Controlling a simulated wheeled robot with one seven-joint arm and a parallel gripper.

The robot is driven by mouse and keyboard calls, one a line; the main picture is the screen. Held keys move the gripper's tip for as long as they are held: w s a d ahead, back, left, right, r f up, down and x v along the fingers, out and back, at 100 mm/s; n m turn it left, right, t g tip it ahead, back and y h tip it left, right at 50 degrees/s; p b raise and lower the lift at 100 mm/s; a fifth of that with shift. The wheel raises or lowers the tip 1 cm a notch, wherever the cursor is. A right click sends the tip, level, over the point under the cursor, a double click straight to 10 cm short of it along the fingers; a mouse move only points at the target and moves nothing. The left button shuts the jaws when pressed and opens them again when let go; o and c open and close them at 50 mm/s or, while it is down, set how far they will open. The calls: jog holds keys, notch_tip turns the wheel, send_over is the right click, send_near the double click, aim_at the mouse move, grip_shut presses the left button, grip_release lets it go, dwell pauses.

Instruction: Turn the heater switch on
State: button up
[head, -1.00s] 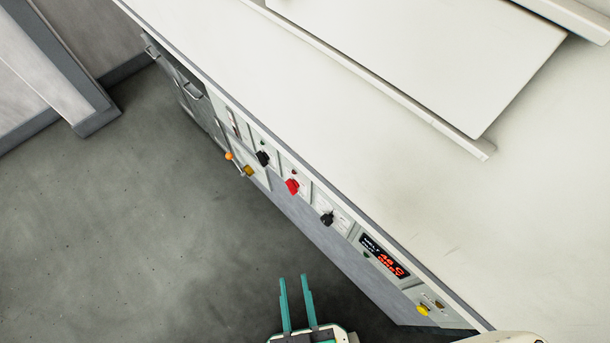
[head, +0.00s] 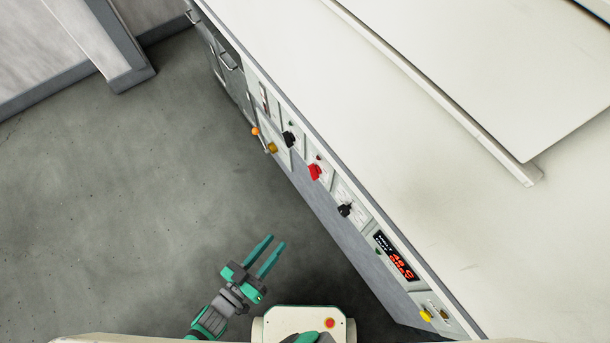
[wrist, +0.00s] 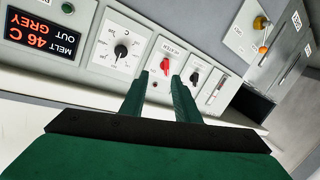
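The heater switch is a red knob (head: 315,172) on the front panel of the white-topped cabinet. My gripper (head: 277,240) is open and empty, with two green fingers apart, over the floor in front of the panel. The fingers point up and right in the head view. In the wrist view my gripper (wrist: 159,78) faces the panel, apart from the switch.
Black knobs (head: 289,139) (head: 345,210) flank the red one. A display (head: 397,257) reads 46 C in the wrist view. A yellow button (head: 426,315) is at the near end. An orange ball handle (head: 255,131) sticks out farther along. The floor (head: 150,200) is clear.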

jog(key=w+f+g+h, duration=0.1)
jog(key=w+h, duration=0.2)
jog(key=w, duration=0.5)
jog(key=m+g+h, duration=0.1)
jog(key=g+h, duration=0.1)
send_near(311, 174)
jog(key=x, duration=0.8)
jog(key=shift+w+f, duration=0.2)
jog(key=shift+f, duration=0.2)
grip_shut()
